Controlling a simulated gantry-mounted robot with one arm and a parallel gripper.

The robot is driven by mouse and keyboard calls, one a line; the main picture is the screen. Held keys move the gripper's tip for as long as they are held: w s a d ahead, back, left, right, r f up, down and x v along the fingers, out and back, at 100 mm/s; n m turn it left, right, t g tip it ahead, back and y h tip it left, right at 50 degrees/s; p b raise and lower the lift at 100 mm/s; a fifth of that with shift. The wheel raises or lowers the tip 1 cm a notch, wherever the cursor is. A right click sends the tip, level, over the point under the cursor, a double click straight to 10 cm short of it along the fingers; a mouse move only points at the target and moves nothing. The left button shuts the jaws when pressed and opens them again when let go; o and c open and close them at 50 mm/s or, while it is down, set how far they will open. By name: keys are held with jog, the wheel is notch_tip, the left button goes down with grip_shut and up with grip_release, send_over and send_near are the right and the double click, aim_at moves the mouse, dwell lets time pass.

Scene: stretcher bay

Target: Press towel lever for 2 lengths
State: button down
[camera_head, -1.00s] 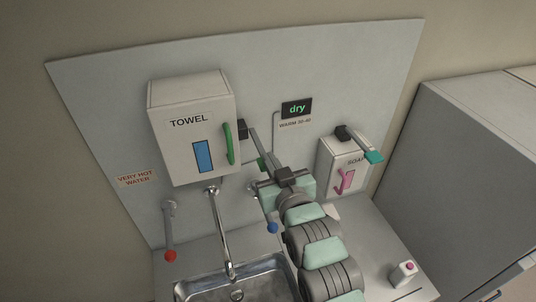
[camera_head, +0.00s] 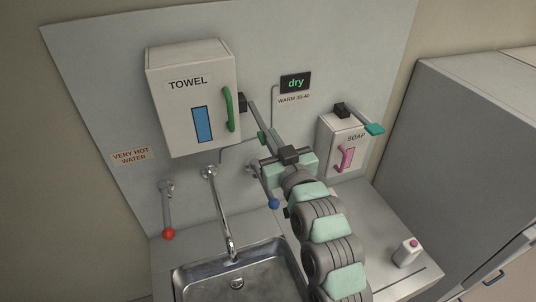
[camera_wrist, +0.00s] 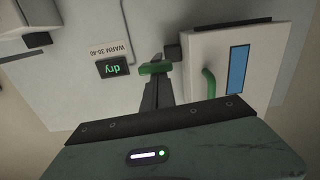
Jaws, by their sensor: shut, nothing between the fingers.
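The white towel box (camera_head: 172,129), with a blue window and a curved green handle (camera_head: 228,110), hangs on the wall panel. The towel lever (camera_head: 262,138) is a bar with a green end, running out from a black mount (camera_head: 242,102) on the box's right side. In the wrist view the green end (camera_wrist: 155,69) lies at the tips of my gripper (camera_wrist: 158,80). My fingers are shut with nothing between them. In the head view my gripper (camera_head: 268,135) is at the lever from the lower right. Whether the fingers touch the green end cannot be told.
A display (camera_head: 295,83) reads "dry". A soap box (camera_head: 337,155) with a teal-ended lever (camera_head: 374,129) is at right. Below are a red-knobbed tap lever (camera_head: 168,233), a blue-knobbed one (camera_head: 273,203), a spout (camera_head: 222,210) and the sink (camera_head: 190,285).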

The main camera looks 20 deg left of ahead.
jog(key=f+t+b, duration=0.1)
jog(key=f+b, duration=0.1)
jog(key=b, duration=0.2)
jog(key=f+y+b, duration=0.1)
jog(key=b, duration=0.3)
jog(key=w+f+t+y+b, duration=0.1)
jog(key=f+b, duration=0.1)
jog(key=b, duration=0.3)
jog(key=shift+a+f+t, duration=0.2)
jog(key=shift+f+t, duration=0.1)
jog(key=shift+f, duration=0.05)
notch_tip(320, 180, up, 5)
jog(key=s+d+p, duration=0.1)
jog(key=s+p, duration=0.1)
jog(key=b+v, duration=0.1)
jog(key=v, duration=0.9)
jog(key=shift+f+b, duration=0.3)
